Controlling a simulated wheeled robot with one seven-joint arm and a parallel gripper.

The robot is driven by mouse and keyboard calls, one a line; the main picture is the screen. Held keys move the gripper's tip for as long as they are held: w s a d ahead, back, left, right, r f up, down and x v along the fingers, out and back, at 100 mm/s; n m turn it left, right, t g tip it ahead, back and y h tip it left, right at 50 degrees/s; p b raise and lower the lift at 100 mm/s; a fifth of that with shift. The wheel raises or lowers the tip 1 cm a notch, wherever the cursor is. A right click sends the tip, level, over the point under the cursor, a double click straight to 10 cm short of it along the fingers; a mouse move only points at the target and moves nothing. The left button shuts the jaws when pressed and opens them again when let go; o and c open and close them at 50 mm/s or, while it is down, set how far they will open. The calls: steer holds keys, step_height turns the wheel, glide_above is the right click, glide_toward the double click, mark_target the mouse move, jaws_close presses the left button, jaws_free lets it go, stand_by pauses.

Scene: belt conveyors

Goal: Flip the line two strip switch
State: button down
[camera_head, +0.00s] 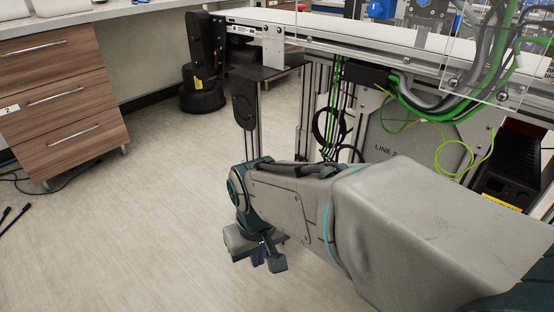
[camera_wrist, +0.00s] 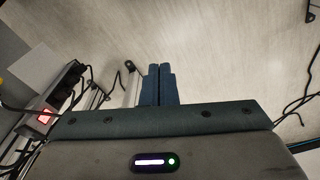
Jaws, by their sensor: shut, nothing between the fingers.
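A red lit switch (camera_wrist: 45,117) shows at the left of the wrist view, on a dark power strip (camera_wrist: 62,88) that runs up and to the right. I cannot pick out the strip in the head view. A grey panel marked "LINE 2" (camera_head: 388,148) is on the conveyor frame, partly hidden by my arm. My gripper (camera_wrist: 158,72) has its two dark blue fingers together, with nothing between them, over bare floor. The switch is to the left of the fingers in the wrist view, apart from them. In the head view my gripper (camera_head: 264,262) hangs low, left of the conveyor frame.
The belt conveyor (camera_head: 400,38) spans the top right, with green and black cables (camera_head: 440,105) hanging below it. Black cables also run near the strip. A wooden drawer unit (camera_head: 60,105) stands at the left. The floor (camera_head: 160,200) between is clear.

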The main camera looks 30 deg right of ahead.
steer(key=shift+d, duration=0.1)
steer(key=w+d+f+n+g+h+p, duration=0.1)
steer(key=d+f+n+g+h+p, duration=0.3)
steer(key=d+n+h, duration=0.85)
steer(key=w+d+f+n+t+h+p, duration=0.1)
steer(key=w+f+n+t, duration=0.3)
steer(key=n, duration=1)
steer(key=w+d+f+n+t+h+p, duration=0.1)
steer(key=w+d+f+n+t, duration=0.3)
steer(key=w+n, duration=0.4)
steer(key=n+t+h, duration=0.1)
steer(key=n, duration=0.4)
steer(key=shift+w+n, duration=0.25)
steer(key=shift+n, duration=0.1)
steer(key=b+x, duration=0.4)
steer(key=x, duration=1)
